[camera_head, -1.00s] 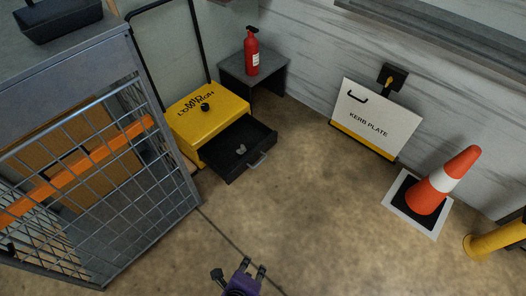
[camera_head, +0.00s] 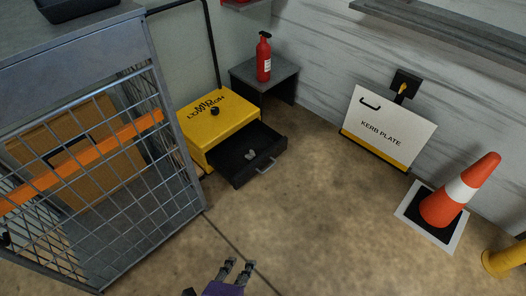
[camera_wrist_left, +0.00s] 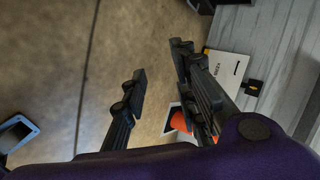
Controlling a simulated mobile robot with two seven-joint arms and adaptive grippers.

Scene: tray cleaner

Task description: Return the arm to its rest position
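My left gripper (camera_head: 238,266) shows at the bottom middle of the head view, above the bare floor. In the left wrist view its two dark fingers (camera_wrist_left: 160,80) stand apart with nothing between them, so it is open and empty. It touches nothing that I can see. My right gripper is not in either view.
A yellow box (camera_head: 217,118) has an open black drawer (camera_head: 232,168) with a small grey item inside. A wire cage (camera_head: 100,175) stands left. A fire extinguisher (camera_head: 263,58), a kerb plate board (camera_head: 385,130) and a traffic cone (camera_head: 458,192) stand farther back and right. The middle floor is clear.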

